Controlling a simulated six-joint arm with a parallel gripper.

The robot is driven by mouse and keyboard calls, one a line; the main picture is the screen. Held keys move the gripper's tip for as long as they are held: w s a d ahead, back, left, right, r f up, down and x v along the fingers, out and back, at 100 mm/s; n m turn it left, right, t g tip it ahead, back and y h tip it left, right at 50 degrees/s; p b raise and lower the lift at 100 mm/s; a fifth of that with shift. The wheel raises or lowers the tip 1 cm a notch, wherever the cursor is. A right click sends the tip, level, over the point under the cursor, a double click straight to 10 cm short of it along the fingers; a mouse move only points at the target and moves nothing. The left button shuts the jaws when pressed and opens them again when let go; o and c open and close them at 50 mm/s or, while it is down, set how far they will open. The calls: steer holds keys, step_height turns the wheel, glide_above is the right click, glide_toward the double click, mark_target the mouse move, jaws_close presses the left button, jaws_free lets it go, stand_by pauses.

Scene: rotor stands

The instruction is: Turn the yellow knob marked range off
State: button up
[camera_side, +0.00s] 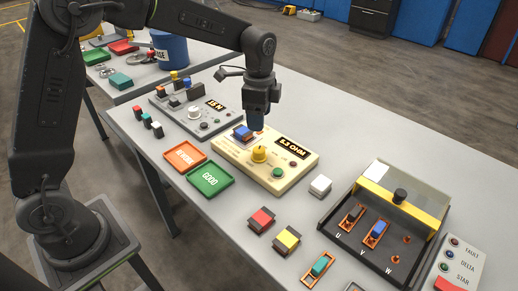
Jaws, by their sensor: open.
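The yellow knob (259,154) stands on the top of a cream tester box (225,150) in the middle of the table. The box has a lit display (291,147) that appears to read 8.2 OHM, a green button (277,173) and a small red light. The range marking and the knob's exact setting are too small to read. My gripper (256,127) points down just above and behind the knob, apart from it as far as I can see. It is open and empty; its fingertips are hard to make out. A blue-topped part (241,132) sits on the box beside the gripper.
A grey meter (212,125) stands behind left. An orange tray (184,157) and a green GOOD tray (209,179) lie left of the box. A white block (320,185), red block (261,219) and yellow block (286,239) lie in front. A covered fixture (383,225) stands right.

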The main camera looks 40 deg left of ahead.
mark_target(259, 149)
step_height(259, 149, down, 11)
steer(key=shift+f, duration=0.1)
stand_by(0.4)
steer(key=c, duration=0.9)
